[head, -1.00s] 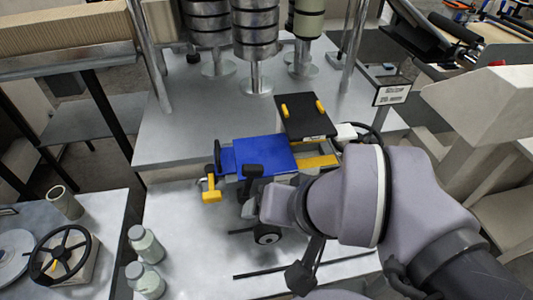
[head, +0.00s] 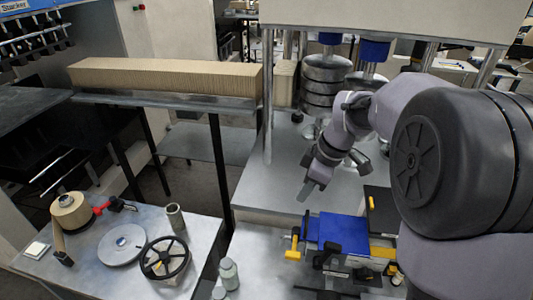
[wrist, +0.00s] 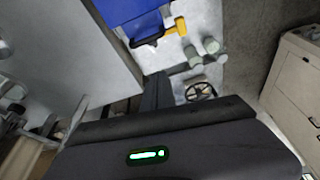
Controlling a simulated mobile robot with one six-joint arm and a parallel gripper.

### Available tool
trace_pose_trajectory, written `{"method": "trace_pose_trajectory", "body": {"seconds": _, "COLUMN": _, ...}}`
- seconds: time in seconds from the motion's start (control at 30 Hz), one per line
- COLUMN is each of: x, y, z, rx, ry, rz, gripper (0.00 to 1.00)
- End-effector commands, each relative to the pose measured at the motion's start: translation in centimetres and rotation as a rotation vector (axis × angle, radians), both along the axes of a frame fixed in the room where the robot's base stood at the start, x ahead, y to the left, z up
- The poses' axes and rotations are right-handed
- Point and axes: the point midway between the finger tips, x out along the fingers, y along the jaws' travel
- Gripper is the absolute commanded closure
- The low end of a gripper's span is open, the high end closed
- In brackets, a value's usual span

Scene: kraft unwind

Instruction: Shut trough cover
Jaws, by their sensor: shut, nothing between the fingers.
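A small machine sits on the grey lower bench, with a flat blue plate (head: 338,231) on top; the plate also shows in the wrist view (wrist: 120,10). A black panel with yellow grips (head: 378,205) lies behind and right of the plate, partly hidden by my arm. I cannot tell for sure which of these is the trough cover. A yellow handle (head: 293,246) sticks out at the machine's left; it also shows in the wrist view (wrist: 180,27). My gripper (head: 304,192) is shut and empty, beyond and above the blue plate, apart from it.
Metal weight stacks (head: 325,85) stand behind on the raised grey bench (head: 270,190). A long cardboard stack (head: 165,76) lies back left.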

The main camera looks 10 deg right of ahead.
Motion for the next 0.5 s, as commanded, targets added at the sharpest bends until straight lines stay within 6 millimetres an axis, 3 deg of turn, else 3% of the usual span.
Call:
{"method": "trace_pose_trajectory", "body": {"seconds": 0.1, "x": 1.5, "y": -0.6, "z": -0.9, "rx": 0.002, "ry": -0.004, "rz": 0.115, "gripper": 1.00}}
{"method": "trace_pose_trajectory", "body": {"seconds": 0.23, "x": 1.7, "y": -0.2, "z": -2.7, "rx": 0.003, "ry": -0.007, "rz": 0.136, "gripper": 1.00}}
{"method": "trace_pose_trajectory", "body": {"seconds": 0.5, "x": 2.2, "y": 1.5, "z": -8.4, "rx": 0.002, "ry": -0.005, "rz": 0.135, "gripper": 1.00}}
